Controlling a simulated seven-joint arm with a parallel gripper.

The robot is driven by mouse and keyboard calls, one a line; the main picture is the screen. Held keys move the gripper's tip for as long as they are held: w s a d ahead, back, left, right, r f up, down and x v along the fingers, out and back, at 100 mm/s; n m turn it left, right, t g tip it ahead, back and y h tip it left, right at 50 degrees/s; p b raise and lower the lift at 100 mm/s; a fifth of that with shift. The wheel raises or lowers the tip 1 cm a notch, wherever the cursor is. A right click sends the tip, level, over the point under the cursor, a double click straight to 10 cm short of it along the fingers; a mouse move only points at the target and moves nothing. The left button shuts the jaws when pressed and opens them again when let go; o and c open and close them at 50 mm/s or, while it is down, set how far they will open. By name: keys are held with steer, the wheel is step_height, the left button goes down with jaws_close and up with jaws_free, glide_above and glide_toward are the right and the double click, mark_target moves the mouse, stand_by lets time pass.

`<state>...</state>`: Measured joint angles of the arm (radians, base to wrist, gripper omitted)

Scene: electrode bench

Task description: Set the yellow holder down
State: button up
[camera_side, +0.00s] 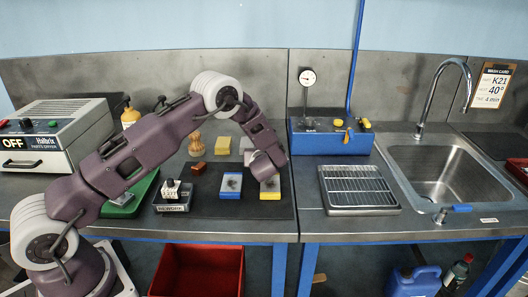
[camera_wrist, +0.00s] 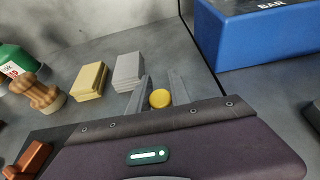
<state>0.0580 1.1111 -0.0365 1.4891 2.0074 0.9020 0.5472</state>
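The yellow holder (camera_side: 270,195) is a small block with a yellow front edge and a greyish top, on or just above the dark mat at its right side. My gripper (camera_side: 266,177) is directly over it, pointing down, and hides part of its top. In the wrist view a round yellow knob (camera_wrist: 160,98) shows between the two grey fingers of my gripper (camera_wrist: 158,92). The holder's body is hidden there. Whether the fingers touch the knob, and whether the holder's base touches the mat, I cannot tell.
A blue holder (camera_side: 230,186) stands just left on the mat. Yellow (camera_side: 223,145) and grey (camera_side: 246,144) blocks, a wooden brush (camera_side: 197,145) and a brown block (camera_side: 198,169) are nearby. A blue box (camera_side: 318,140) is behind right; a wire rack (camera_side: 357,187) is right.

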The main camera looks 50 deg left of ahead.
steer(key=o, duration=0.4)
steer(key=shift+r, duration=0.1)
steer(key=v, duration=1.2)
steer(key=s+a+r+n+g, duration=0.2)
steer(key=s+r+n+g, duration=0.1)
steer(key=s+r+n, duration=0.4)
steer(key=s+a+r+n+g, duration=0.2)
steer(key=s+r+n, duration=0.35)
steer(key=s, duration=0.45)
steer(key=s+d+r+n+h, duration=0.1)
steer(key=s+d+n+h, duration=0.2)
steer(key=s+d+n, duration=0.1)
steer(key=s+d+r+n+h, duration=0.2)
steer(key=s+d+n, duration=0.3)
steer(key=s, duration=0.3)
steer(key=s+d+r+n+t+h, duration=0.1)
steer(key=s+d+n+h, duration=0.3)
steer(key=s+d+n, duration=0.1)
steer(key=shift+s+d+r+n, duration=0.15)
steer(key=shift+s+d, duration=0.1)
steer(key=shift+s, duration=0.2)
steer(key=shift+s+d+r+n, duration=0.1)
steer(key=shift+s+d+r, duration=0.1)
steer(key=shift+s, duration=0.2)
